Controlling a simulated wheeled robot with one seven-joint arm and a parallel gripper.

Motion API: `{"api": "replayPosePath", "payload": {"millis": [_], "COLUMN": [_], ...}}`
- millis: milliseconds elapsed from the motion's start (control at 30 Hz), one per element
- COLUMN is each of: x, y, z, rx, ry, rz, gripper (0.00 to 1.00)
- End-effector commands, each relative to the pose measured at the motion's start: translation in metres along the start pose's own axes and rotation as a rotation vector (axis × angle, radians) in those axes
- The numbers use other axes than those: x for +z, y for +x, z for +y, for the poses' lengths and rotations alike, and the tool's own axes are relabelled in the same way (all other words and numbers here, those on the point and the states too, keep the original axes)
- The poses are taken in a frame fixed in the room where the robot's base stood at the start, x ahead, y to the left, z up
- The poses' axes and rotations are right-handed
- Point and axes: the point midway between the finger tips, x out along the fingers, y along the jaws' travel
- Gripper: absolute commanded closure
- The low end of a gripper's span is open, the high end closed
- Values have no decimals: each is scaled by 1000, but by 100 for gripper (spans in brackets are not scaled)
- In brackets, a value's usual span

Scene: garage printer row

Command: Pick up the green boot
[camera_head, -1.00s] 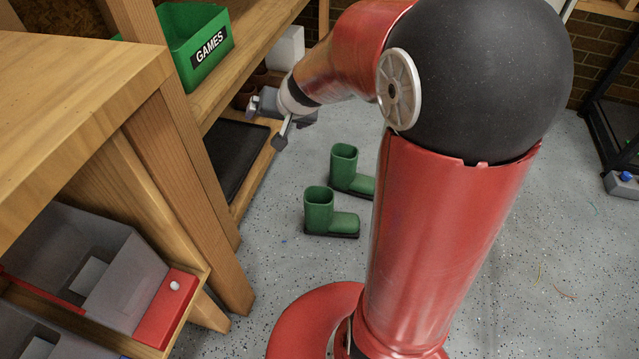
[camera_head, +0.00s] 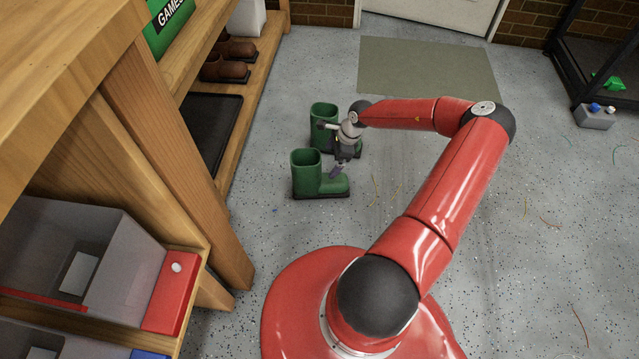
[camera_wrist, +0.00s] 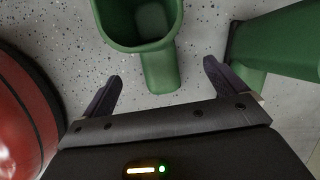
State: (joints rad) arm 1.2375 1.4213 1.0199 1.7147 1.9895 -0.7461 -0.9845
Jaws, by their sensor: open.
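Two green boots stand upright on the floor. The near boot (camera_head: 306,178) has its open shaft at left and its toe to the right. The far boot (camera_head: 322,132) stands just behind it, partly hidden by my gripper (camera_head: 338,169). My gripper is open and points down over the near boot's toe. In the wrist view, the near boot (camera_wrist: 160,68) has its toe between and beyond the open fingertips (camera_wrist: 162,74), with its shaft at the top. The far boot (camera_wrist: 285,45) shows at right, close to the right finger. Whether any finger touches a boot is unclear.
A wooden shelf (camera_head: 240,125) along the left holds a black tray (camera_head: 205,108) and brown shoes (camera_head: 225,68). A grey-green mat (camera_head: 430,68) lies behind the boots. A dark rack (camera_head: 570,50) stands at the far right.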

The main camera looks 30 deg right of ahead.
Motion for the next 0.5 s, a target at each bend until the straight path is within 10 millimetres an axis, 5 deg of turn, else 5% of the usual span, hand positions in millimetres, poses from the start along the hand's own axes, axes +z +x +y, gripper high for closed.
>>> {"api": "replayPosePath", "payload": {"millis": [500], "x": [2], "y": [52], "z": [7], "rx": [28], "ry": [31], "rz": [-32], "gripper": [4]}}
